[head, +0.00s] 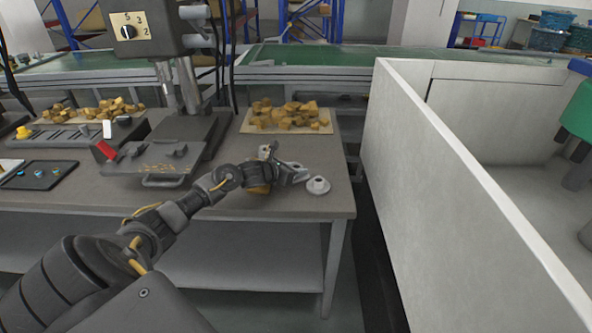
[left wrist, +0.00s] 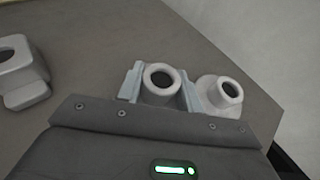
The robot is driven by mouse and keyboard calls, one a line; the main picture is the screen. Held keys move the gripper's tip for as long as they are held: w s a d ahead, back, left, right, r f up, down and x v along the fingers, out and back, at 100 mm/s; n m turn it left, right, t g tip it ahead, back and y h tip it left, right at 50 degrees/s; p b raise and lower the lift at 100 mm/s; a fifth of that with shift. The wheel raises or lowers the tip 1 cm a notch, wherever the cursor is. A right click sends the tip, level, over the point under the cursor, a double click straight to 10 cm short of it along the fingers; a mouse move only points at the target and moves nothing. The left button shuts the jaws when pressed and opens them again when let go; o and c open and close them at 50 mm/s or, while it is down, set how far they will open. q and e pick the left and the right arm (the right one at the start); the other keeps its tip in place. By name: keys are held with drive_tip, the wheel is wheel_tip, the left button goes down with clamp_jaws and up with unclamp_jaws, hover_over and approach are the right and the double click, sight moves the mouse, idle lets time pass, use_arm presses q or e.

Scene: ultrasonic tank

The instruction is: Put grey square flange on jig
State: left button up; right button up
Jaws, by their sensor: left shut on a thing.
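My left gripper (head: 296,176) is low over the right end of the grey table. In the left wrist view its fingers (left wrist: 160,87) are closed on a light grey flange (left wrist: 148,92) with a round dark hole; its base is mostly hidden, so I cannot tell its outline. A round-based grey flange (head: 318,186) stands just right of the gripper, and shows beside the right finger in the left wrist view (left wrist: 224,94). Another grey piece with a squarish body (left wrist: 22,76) lies at the left of that view. A dark fixture plate (head: 162,165), possibly the jig, lies under the drill press. My right gripper is out of view.
The drill press (head: 190,130) stands left of the gripper. A tray of brown chunks (head: 286,118) lies behind it, another pile farther left. A dark pad (head: 42,175) is at the far left. A white wall panel (head: 450,180) bounds the right side.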

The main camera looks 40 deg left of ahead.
use_arm(q)
drive_tip(key=o, duration=1.1)
drive_tip(key=shift+f, duration=0.1)
drive_tip(key=shift+r, duration=0.25)
drive_tip(key=shift+s+a, duration=0.1)
drive_tip(key=shift+s, duration=0.2)
drive_tip(key=v, duration=1)
drive_tip(key=shift+s+b, duration=0.2)
drive_tip(key=shift+b, duration=0.2)
drive_tip(key=shift+s+r, duration=0.25)
drive_tip(key=shift+s, duration=0.2)
